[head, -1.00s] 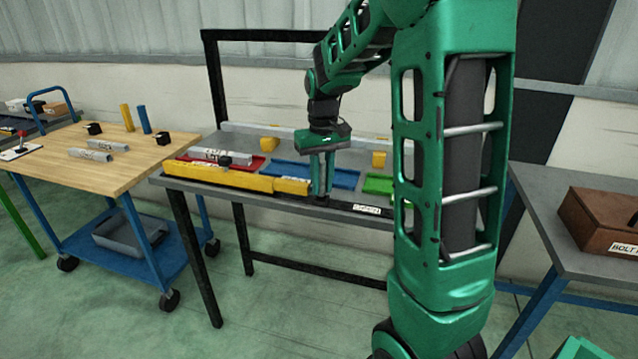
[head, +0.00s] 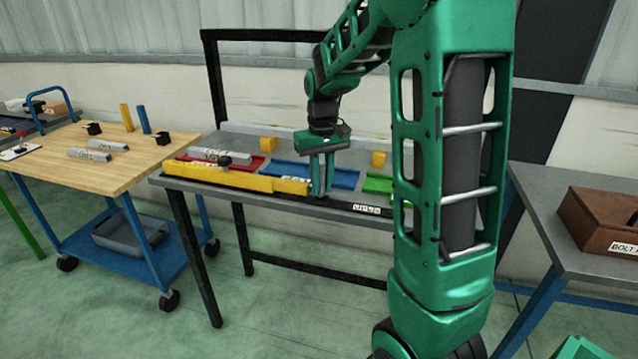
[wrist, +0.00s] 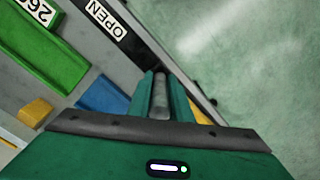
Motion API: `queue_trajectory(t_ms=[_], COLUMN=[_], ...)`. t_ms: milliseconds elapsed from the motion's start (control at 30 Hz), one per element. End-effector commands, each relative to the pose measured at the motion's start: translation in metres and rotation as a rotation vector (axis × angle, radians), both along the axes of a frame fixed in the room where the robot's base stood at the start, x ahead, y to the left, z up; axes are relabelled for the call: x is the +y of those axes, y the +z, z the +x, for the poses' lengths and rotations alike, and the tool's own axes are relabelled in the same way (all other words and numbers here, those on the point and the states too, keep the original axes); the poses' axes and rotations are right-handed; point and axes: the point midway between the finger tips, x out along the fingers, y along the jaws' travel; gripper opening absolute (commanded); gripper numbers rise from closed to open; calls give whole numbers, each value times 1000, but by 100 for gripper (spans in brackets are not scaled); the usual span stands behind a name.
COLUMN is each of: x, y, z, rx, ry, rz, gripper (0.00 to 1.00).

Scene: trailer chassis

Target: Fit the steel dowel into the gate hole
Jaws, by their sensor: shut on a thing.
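My gripper (head: 321,192) points down at the front edge of the grey workbench, beside the right end of a yellow bar (head: 236,178). In the wrist view its green fingers are closed around a grey steel dowel (wrist: 161,103). The dowel's far end lies close to the black strip (wrist: 125,32) labelled OPEN. This strip (head: 345,205) runs along the bench's front edge to the right of my gripper. The gate hole cannot be made out, and I cannot tell whether the dowel's tip is inside anything.
Red (head: 262,166), blue (head: 345,179) and green (head: 377,186) trays lie behind the bar and strip. A black knob (head: 225,161) stands at the yellow bar. A wooden-topped cart (head: 60,170) is at left. A brown box (head: 598,222) sits on the right bench.

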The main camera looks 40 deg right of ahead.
Motion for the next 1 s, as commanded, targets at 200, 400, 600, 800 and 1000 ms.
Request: queue_trajectory(t_ms=[200, 400, 600, 800, 1000], x=[0, 0, 0, 0, 0], y=[-5, -9, -13, -17, -17], z=[0, 0, 0, 0, 0], rx=[0, 0, -1, 0, 0], ry=[0, 0, 0, 1, 0], rz=[0, 0, 0, 0, 0], gripper=[0, 0, 0, 21, 40])
